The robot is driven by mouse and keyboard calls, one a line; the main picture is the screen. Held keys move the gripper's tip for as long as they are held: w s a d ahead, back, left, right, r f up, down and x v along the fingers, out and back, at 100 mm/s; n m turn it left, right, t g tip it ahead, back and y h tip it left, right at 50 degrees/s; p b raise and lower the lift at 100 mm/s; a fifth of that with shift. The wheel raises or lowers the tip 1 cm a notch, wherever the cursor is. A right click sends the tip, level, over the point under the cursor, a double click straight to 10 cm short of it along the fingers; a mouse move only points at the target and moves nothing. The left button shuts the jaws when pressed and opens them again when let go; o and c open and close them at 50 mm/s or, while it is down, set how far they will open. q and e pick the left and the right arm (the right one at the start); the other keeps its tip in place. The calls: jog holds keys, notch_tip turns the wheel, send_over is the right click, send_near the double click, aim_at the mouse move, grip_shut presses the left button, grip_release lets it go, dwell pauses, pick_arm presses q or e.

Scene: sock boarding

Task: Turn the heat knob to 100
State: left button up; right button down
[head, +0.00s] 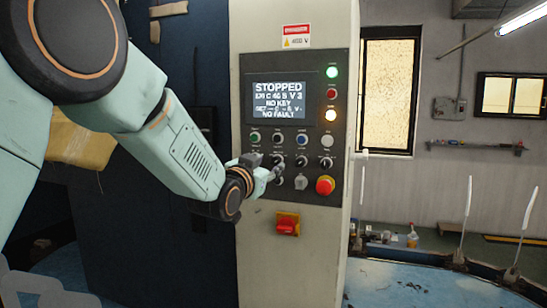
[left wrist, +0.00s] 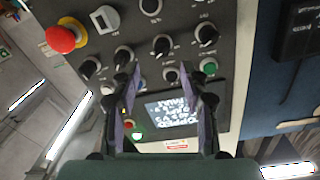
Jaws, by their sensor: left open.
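The control panel (head: 290,110) has a row of small black knobs (head: 302,161), partly hidden by my left gripper. In the left wrist view the black knobs show larger, one (left wrist: 161,45) beyond the gap between my fingers and another (left wrist: 207,35) to its right. Their labels are too small to read, so I cannot tell which is the heat knob. My left gripper (head: 268,172) is in front of the panel's lower left part. In the left wrist view its two fingers (left wrist: 163,82) are apart with nothing between them. I cannot tell whether they touch the panel. My right gripper is not in view.
A red emergency stop button (head: 325,186) sits at the panel's lower right. A grey square switch (head: 301,182) is beside it. A red switch (head: 288,223) sticks out below the panel.

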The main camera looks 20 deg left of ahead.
aim_at(273, 162)
pick_arm(q)
jog(key=w, duration=0.3)
jog(key=w+p, duration=0.1)
jog(key=w, duration=0.1)
jog(key=shift+a+f, duration=0.25)
jog(key=shift+f, duration=0.15)
jog(key=shift+w+a, duration=0.1)
jog(key=shift+a, duration=0.05)
jog(key=shift+s+d+r, duration=0.2)
jog(key=shift+s+r, duration=0.05)
jog(key=shift+s, duration=0.05)
jog(key=shift+s+d+r, duration=0.1)
jog(key=shift+s+d, duration=0.05)
jog(key=shift+d, duration=0.25)
jog(key=shift+c, duration=0.3)
jog(key=shift+w+a+f, duration=0.15)
jog(key=shift+w+f, duration=0.05)
jog(key=shift+w, duration=0.15)
jog(key=c, duration=0.3)
jog(key=shift+w+a+f, duration=0.15)
jog(key=shift+w+a, duration=0.05)
jog(key=shift+a, duration=0.1)
jog(key=c, duration=0.3)
jog(key=shift+s+d, duration=0.1)
jog(key=shift+d, duration=0.05)
grip_shut()
